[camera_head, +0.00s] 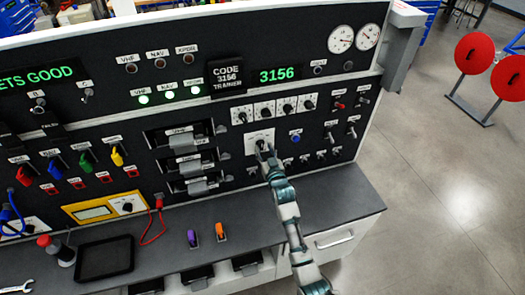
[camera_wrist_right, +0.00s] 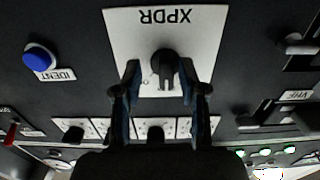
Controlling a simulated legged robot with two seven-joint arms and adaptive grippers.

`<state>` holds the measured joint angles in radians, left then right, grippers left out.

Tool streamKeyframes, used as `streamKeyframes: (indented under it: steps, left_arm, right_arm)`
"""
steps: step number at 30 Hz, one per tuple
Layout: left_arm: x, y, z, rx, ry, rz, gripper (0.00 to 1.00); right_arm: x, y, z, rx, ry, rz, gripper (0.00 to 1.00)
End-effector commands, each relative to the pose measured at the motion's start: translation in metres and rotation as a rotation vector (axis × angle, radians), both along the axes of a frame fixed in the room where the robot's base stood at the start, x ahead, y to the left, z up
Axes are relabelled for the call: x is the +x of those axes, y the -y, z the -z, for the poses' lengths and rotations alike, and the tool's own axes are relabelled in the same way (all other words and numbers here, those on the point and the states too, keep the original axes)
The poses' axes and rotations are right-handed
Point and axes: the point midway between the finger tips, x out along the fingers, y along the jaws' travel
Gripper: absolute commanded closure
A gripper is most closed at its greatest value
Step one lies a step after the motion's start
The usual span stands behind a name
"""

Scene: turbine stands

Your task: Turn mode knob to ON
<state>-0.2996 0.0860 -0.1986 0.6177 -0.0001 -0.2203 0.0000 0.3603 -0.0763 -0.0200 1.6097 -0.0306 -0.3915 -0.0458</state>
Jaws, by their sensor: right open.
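The mode knob (camera_wrist_right: 165,72) is a black rotary knob on a white plate (camera_wrist_right: 125,35) labelled XPDR, which appears upside down in the right wrist view. In the head view the XPDR plate (camera_head: 252,138) sits on the lower black panel, below a row of small white knob plates. My right gripper (camera_head: 266,152) is in front of this plate and partly hides the knob. In the right wrist view my right gripper (camera_wrist_right: 160,78) is open, with one finger on each side of the knob and visible gaps between. My left gripper is not in view.
A blue IDENT button (camera_wrist_right: 39,57) sits beside the plate. Several toggle switches (camera_head: 335,134) are to the right. A green display (camera_head: 279,74) reads 3156. The grey desk (camera_head: 330,195) below holds purple and orange items (camera_head: 221,232) and a black tray (camera_head: 105,257).

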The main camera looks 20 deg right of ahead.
Motion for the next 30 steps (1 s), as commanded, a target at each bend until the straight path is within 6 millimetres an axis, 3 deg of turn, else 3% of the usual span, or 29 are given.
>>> streamKeyframes:
  steps: [7,29,30]
  left_arm:
    - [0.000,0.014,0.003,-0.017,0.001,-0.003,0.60]
    - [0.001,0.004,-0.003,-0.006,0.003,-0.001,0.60]
    - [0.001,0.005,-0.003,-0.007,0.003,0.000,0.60]
  right_arm:
    - [0.013,-0.004,0.000,-0.001,-0.001,-0.001,0.58]
    - [0.013,0.002,0.000,0.000,-0.001,-0.001,0.58]
    - [0.013,0.002,0.000,-0.001,-0.002,-0.001,0.63]
